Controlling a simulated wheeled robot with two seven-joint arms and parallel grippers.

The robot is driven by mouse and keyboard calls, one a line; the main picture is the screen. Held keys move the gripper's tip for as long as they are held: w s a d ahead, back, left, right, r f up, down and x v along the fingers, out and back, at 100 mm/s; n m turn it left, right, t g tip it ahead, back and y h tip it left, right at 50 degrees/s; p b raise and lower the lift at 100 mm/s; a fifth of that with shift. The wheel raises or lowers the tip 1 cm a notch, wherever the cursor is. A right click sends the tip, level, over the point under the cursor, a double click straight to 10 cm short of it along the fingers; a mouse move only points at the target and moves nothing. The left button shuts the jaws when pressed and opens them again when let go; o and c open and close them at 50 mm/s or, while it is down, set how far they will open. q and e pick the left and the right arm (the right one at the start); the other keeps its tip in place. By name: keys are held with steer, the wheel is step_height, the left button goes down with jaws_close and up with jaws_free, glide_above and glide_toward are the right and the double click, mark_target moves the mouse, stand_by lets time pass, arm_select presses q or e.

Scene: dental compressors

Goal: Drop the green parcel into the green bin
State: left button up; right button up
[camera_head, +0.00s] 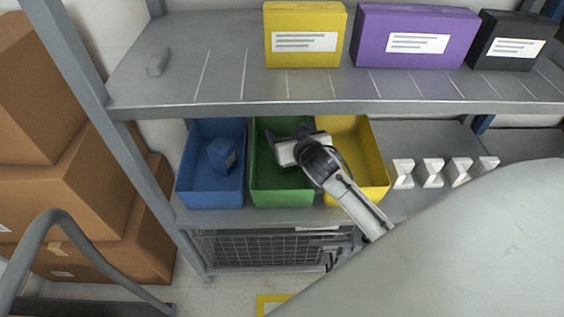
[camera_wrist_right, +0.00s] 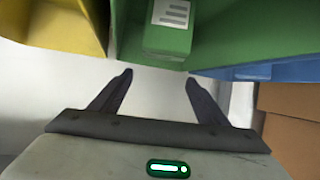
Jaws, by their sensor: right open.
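The green bin (camera_head: 283,197) stands on the lower shelf between a blue and a yellow bin. My right gripper (camera_head: 283,143) is over the green bin, with its jaws apart. The green parcel (camera_wrist_right: 167,36), with a white label, shows in the right wrist view against the green bin's inside (camera_wrist_right: 225,35); it appears to be in the bin. It is beyond my right gripper's fingertips (camera_wrist_right: 158,78), apart from them, with nothing between the fingers. In the head view I cannot make out the parcel; the gripper covers part of the bin. My left gripper is not in view.
The blue bin (camera_head: 211,196) holds a blue parcel (camera_head: 222,155). The yellow bin (camera_head: 370,165) is partly behind my right arm. The upper shelf (camera_head: 220,85) overhangs, carrying yellow, purple and black boxes. Several white pieces (camera_head: 433,173) stand to the right. Cardboard boxes (camera_head: 60,180) are stacked at left.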

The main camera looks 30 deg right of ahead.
arm_select(q)
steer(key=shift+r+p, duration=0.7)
steer(key=shift+p, duration=0.4)
arm_select(e)
steer(key=v, duration=1)
steer(key=shift+s, duration=0.15)
steer(key=s+a+f+n+g+y, duration=0.25)
steer(key=s+a+g, duration=0.2)
steer(key=s, duration=0.75)
steer(key=s+a+f+n+g+y, duration=0.2)
steer(key=s+a+f+n+g, duration=0.3)
steer(key=s, duration=0.6)
arm_select(q)
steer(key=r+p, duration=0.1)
steer(key=p, duration=0.1)
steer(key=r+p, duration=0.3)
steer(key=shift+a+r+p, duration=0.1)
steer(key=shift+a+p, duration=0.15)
steer(key=shift+p, duration=0.1)
arm_select(e)
steer(key=w+a+f+m+t+y, duration=0.2)
steer(key=w+a+f+t, duration=0.1)
steer(key=a+t, duration=0.3)
steer(key=shift+w+a+f, duration=0.2)
steer(key=shift+w+a, duration=0.45)
steer(key=shift+a, duration=0.15)
